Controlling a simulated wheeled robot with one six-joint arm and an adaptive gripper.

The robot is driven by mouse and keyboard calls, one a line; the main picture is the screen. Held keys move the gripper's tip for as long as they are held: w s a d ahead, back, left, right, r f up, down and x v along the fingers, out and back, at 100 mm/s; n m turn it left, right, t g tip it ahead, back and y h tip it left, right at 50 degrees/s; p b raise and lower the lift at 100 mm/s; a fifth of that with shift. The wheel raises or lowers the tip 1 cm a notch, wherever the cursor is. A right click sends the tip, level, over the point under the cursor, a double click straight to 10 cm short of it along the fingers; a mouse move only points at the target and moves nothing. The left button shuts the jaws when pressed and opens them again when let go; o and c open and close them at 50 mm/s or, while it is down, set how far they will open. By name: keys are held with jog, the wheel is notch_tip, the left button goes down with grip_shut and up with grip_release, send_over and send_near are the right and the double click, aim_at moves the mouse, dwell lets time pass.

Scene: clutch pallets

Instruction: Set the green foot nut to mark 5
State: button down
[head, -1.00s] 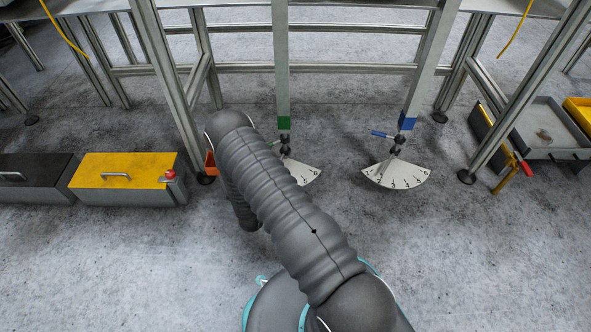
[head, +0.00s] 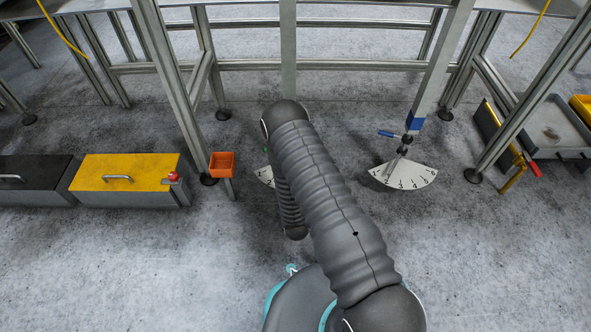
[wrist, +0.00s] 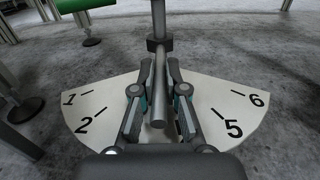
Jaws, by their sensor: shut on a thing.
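The green foot's dial (wrist: 205,93) is a pale fan-shaped plate on the floor in the wrist view. Marks 1 and 2 show on its left, 5 and 6 on its right; the middle marks are hidden behind my gripper. My gripper (wrist: 159,112) is shut on a grey rod (wrist: 158,75) in front of the dial's middle, between marks 2 and 5. A green part (wrist: 82,4) shows at the top left. In the head view my arm covers most of this foot; only the dial's left corner (head: 264,176) shows.
A grey tray (head: 550,132) lies far right. Frame legs stand around; the front floor is clear.

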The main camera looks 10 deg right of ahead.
jog(key=c, duration=1.2)
grip_release()
jog(key=s, duration=0.7)
jog(key=shift+s+a, duration=0.2)
jog(key=shift+a, duration=0.2)
